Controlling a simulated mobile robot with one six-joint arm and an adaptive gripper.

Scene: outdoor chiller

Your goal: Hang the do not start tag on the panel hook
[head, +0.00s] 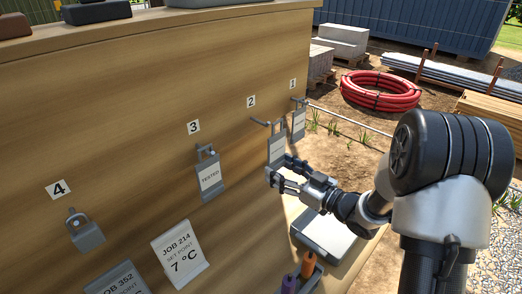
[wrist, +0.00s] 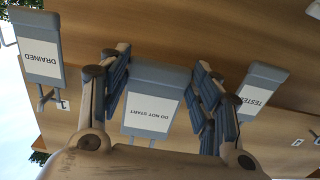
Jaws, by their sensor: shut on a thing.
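My gripper (head: 279,169) is shut on the grey do not start tag (head: 277,148), in front of the wooden panel (head: 120,110) below number 2. In the wrist view the tag (wrist: 152,115) sits between the two fingers, its white label appearing upside down. In the head view the tag is upright, its top loop close to the tip of the hook (head: 259,122) at number 2. I cannot tell whether the loop is around the hook or just beside it.
The drained tag (wrist: 39,50) hangs at number 1 and the tested tag (head: 209,177) at number 3, close on either side. A grey bracket-like piece (head: 86,232) is at number 4. Job cards (head: 180,254) and a tray (head: 325,238) are lower down.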

